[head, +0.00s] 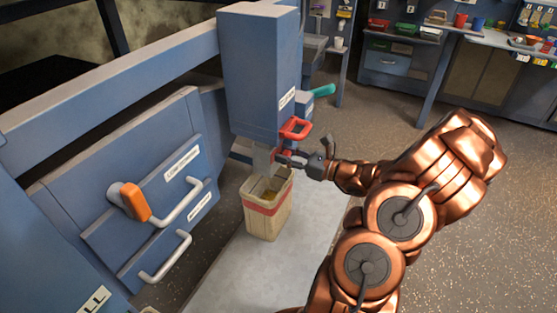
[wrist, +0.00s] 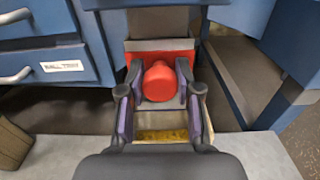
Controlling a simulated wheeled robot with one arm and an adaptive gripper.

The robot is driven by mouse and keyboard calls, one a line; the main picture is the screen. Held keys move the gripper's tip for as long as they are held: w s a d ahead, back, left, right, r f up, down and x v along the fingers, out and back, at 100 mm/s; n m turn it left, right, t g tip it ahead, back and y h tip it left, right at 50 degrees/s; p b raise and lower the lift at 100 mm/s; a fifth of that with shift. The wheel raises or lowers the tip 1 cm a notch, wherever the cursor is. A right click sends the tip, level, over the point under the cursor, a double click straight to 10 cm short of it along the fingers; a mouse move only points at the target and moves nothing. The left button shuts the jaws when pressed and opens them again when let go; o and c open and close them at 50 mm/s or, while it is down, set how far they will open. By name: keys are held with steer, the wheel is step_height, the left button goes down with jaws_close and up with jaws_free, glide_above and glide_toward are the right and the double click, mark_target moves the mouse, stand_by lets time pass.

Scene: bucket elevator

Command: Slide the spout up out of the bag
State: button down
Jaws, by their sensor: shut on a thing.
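The grey spout (head: 262,160) hangs below the blue box housing and its lower end reaches the mouth of the bag (head: 267,222). The bag is beige with a red band and stands upright and open, with yellowish material inside. In the wrist view a red knob (wrist: 159,82) stands out in front of a red plate below a grey panel. My gripper (head: 284,158) is shut on this knob, with one finger on each side in the wrist view (wrist: 157,88). The bag's rim (wrist: 160,121) shows just below the knob. How deep the spout sits is partly hidden.
A red loop handle (head: 296,128) is just above my gripper, and a teal handle (head: 322,90) is farther back. Blue panels with an orange-gripped lever (head: 134,201) stand at left. A pale floor slab (head: 260,268) lies under the bag. Open floor is at right.

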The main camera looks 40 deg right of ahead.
mark_target(275, 142)
steer(key=shift+r+p, duration=0.65)
steer(key=shift+r, duration=1.1)
steer(key=shift+d, duration=0.1)
steer(key=c, duration=0.8)
jaws_free()
steer(key=v, duration=1.2)
